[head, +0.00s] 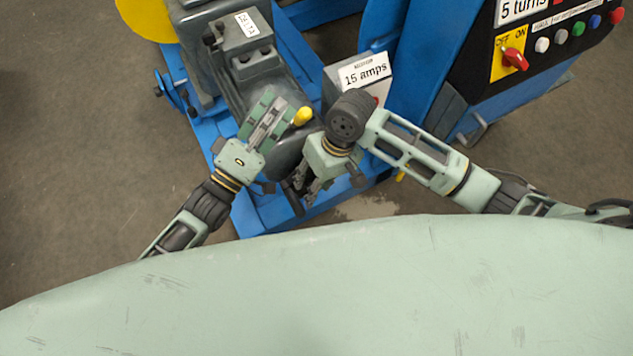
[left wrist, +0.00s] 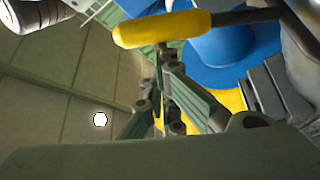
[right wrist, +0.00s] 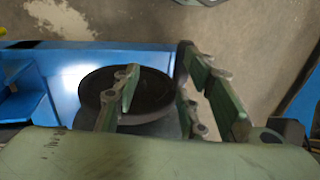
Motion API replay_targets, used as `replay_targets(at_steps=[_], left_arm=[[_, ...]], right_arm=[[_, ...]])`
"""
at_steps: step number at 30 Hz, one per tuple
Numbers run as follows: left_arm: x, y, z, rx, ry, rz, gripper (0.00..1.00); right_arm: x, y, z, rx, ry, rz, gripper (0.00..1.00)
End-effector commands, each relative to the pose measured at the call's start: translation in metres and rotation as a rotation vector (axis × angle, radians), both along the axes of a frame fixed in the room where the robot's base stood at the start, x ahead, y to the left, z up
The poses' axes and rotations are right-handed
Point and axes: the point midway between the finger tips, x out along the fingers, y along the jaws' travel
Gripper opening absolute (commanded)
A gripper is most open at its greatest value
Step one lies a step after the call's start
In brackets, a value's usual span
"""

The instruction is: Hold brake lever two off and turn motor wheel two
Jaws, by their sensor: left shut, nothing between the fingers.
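The brake lever has a yellow grip (head: 303,116) beside the grey motor (head: 262,85); the grip also shows across the top of the left wrist view (left wrist: 165,28). My left gripper (head: 276,105) is shut and empty, its fingertips close to the grip; in the left wrist view its tips (left wrist: 164,52) lie just below it. I cannot tell whether they touch it. My right gripper (head: 308,198) points down at the motor's near end. In the right wrist view the dark round motor wheel (right wrist: 150,88) lies under and between the spread fingers (right wrist: 165,70).
A box labelled "15 amps" (head: 364,72) stands right of the motor. A blue frame (head: 268,217) carries the motor. A control panel (head: 560,35) with a red switch and coloured buttons is at the upper right. A yellow disc (head: 147,18) is at the upper left. Bare floor lies left.

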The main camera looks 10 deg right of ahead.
Motion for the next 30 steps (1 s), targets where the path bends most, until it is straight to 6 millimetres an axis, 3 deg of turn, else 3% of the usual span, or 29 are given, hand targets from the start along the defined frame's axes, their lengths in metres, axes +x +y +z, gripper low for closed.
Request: replay_targets(at_steps=[3, 16, 30], left_arm=[[-0.0047, -0.0058, -0.0028, 0.002, 0.005, -0.011, 0.0], [-0.0047, -0.0057, -0.0028, 0.002, 0.005, -0.011, 0.0], [-0.0047, -0.0057, -0.0029, 0.002, 0.005, -0.011, 0.0]], right_arm=[[0.0001, 0.0001, 0.0, 0.0, 0.0, 0.0, 0.37], [0.0003, 0.0, 0.0004, 0.0, -0.001, 0.0, 0.0], [0.0004, -0.0001, 0.0004, 0.0, -0.001, -0.001, 0.0]])
